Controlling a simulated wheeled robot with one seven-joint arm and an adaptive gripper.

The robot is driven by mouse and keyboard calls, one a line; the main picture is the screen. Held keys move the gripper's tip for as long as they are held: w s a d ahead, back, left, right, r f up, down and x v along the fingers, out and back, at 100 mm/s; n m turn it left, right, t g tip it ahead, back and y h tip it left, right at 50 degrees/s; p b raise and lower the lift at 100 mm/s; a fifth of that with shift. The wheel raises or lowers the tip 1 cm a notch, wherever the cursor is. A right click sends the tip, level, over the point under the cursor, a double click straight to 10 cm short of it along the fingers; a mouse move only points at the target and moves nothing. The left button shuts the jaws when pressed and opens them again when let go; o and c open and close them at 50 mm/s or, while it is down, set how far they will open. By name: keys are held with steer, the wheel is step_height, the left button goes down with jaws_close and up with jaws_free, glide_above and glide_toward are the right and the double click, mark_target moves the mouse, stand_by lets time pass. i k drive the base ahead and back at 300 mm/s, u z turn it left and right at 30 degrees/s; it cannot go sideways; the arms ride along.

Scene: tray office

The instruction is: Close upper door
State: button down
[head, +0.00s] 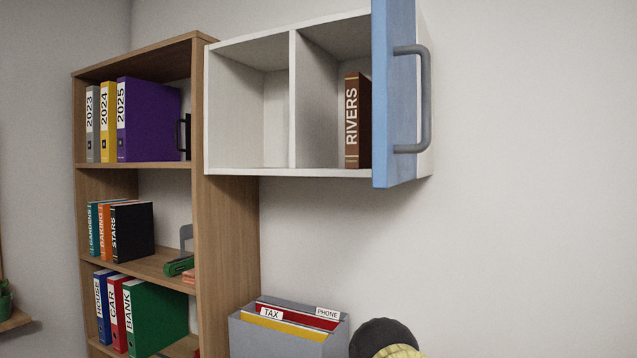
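The upper door (401,120) is a blue panel on the white wall cabinet (292,110). It stands open at the cabinet's right end, swung out from the front. A grey bar handle (426,100) is on its right-hand face. The cabinet's two compartments are exposed. A brown book marked RIVERS (352,120) stands upright in the right compartment, partly behind the door. The left compartment looks empty. The door's top is cut off by the frame edge. My gripper is not in view.
A wooden bookshelf (228,230) with binders and books stands directly left of the cabinet. Below the cabinet are a grey file box (280,342) with folders and a dark rounded object (380,335) with yellow on it, unclear what. The wall right of the door is bare.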

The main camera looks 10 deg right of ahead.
mark_target(395, 149)
steer(key=u, duration=1.1)
steer(key=k, duration=1)
steer(key=z, duration=1.75)
